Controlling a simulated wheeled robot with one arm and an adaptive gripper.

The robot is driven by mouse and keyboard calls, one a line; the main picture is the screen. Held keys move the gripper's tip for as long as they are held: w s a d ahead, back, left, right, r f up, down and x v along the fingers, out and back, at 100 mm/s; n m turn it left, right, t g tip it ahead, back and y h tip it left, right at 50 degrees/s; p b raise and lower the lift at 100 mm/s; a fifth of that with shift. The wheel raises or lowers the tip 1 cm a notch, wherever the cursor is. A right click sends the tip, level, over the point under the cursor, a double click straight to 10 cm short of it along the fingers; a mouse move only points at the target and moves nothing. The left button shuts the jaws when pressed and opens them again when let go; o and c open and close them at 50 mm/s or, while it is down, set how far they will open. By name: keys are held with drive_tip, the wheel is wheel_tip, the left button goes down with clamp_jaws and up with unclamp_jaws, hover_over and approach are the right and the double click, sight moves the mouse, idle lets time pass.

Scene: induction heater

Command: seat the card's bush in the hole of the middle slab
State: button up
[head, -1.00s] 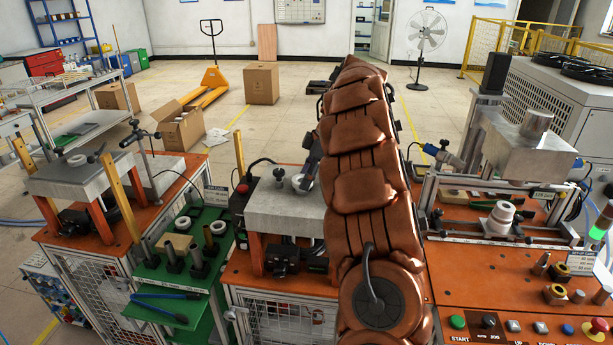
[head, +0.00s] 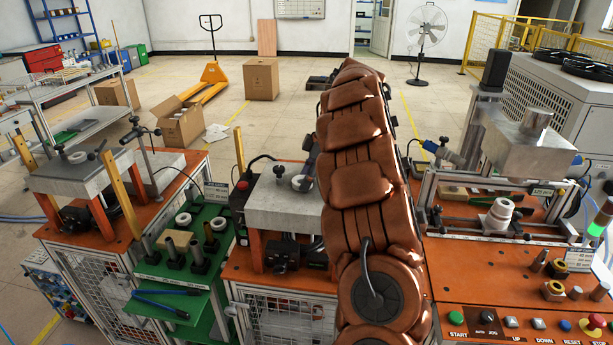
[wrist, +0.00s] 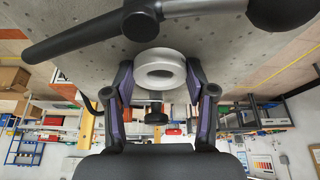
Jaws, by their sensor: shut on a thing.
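My gripper (wrist: 160,80) is shut on a white ring-shaped bush (wrist: 159,69), with one finger on each side of it. In the head view the bush (head: 299,183) shows beside my arm, over the right part of the middle slab (head: 272,212). The grey slab (wrist: 90,55) fills the upper part of the wrist view. I cannot tell whether the bush touches the slab or hangs just above it. The slab's hole does not show. My arm hides the slab's right side.
A dark bar (wrist: 85,30) crosses close by in the wrist view. A black knob (wrist: 155,114) shows past the bush. The green shelf (head: 165,272) at the left holds rings and posts. Another slab (head: 75,172) stands far left; a press (head: 520,150) stands right.

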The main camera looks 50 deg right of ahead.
drive_tip(key=o, duration=1.4)
drive_tip(key=shift+v, duration=6)
